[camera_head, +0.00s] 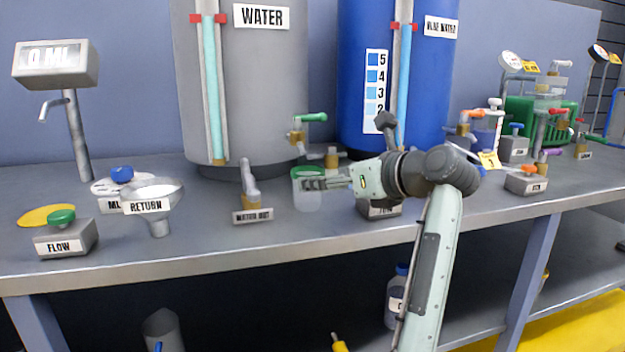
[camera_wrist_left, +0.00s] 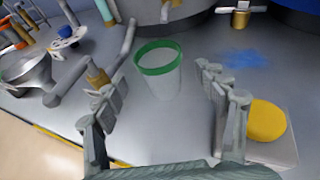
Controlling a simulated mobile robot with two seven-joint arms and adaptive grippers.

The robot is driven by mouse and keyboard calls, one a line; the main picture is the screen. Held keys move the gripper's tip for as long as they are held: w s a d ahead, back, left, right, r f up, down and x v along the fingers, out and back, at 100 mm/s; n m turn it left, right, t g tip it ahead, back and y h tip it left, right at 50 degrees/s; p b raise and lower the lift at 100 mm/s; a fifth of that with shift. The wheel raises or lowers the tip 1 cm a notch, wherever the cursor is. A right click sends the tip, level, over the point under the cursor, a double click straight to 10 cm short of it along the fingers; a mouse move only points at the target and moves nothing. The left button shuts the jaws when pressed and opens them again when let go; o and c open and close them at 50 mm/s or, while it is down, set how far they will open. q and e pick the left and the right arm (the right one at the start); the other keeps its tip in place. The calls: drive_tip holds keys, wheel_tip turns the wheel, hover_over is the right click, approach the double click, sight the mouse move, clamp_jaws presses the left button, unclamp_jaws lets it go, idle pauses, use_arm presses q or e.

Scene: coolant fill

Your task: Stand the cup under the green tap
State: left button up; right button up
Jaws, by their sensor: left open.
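A translucent cup with a green rim (camera_head: 306,194) stands upright on the bench in front of the grey water tank. In the left wrist view the cup (camera_wrist_left: 160,80) is between and just beyond the fingers, with gaps on both sides. My left gripper (camera_head: 312,184) is open at the cup; its fingers also show in the left wrist view (camera_wrist_left: 165,85). The green tap (camera_head: 310,118) is on the tank's lower right, behind and above the cup. Its handle is outside the left wrist view. My right gripper is not in view.
A block with a yellow cap (camera_wrist_left: 265,120) stands close right of my left gripper. A brass tap (camera_head: 331,157) sits low behind it. The "water out" fitting (camera_head: 251,198) and the return funnel (camera_head: 155,195) are to the left. The bench front edge (camera_head: 230,262) is near.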

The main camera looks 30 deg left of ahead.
use_arm(q)
drive_tip(key=v, duration=0.6)
